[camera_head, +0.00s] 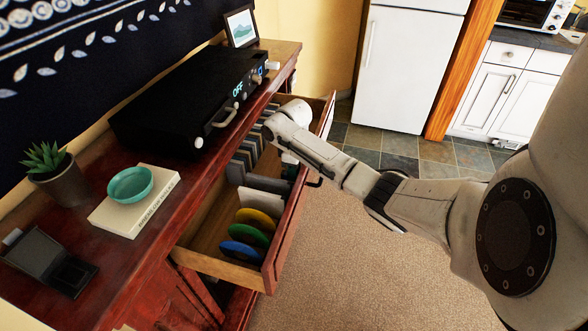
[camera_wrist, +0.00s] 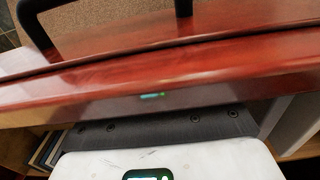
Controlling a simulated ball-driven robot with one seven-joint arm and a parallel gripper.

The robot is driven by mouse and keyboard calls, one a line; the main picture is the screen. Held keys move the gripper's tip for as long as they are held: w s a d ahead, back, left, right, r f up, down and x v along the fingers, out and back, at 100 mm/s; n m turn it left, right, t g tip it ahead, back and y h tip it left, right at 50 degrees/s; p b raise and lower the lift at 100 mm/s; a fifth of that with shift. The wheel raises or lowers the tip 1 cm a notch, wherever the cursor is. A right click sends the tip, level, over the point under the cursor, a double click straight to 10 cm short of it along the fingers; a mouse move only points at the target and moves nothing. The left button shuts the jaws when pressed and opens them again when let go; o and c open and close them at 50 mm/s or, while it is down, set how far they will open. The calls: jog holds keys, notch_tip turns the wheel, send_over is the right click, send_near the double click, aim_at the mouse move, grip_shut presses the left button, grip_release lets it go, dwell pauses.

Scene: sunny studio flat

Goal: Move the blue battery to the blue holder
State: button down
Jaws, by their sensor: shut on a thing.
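My gripper (camera_head: 272,124) reaches down at the open drawer in the head view. Its fingertips and what they hold are hidden there. The wrist view shows my white hand with a green display, and a dark grey bar beyond it, close against the red drawer front (camera_wrist: 160,78). The fingers do not show in that view either. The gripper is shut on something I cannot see. I cannot make out a blue battery or a blue holder in either view. A blue disc (camera_head: 240,254) stands at the near end of the drawer.
Green (camera_head: 249,236) and yellow (camera_head: 258,217) discs and several thin cases (camera_head: 245,158) fill the drawer. Above are a black device (camera_head: 185,95) reading OFF, a teal bowl (camera_head: 130,185) on a book (camera_head: 118,222), and a plant (camera_head: 52,178). Carpet (camera_head: 375,265) lies clear to the right.

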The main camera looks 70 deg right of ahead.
jog(key=shift+f+b, duration=0.5)
jog(key=shift+f, duration=0.6)
jog(key=shift+f+p, duration=0.1)
jog(key=shift+p, duration=0.4)
dwell(0.6)
jog(key=shift+f, duration=0.55)
dwell(0.4)
dwell(0.8)
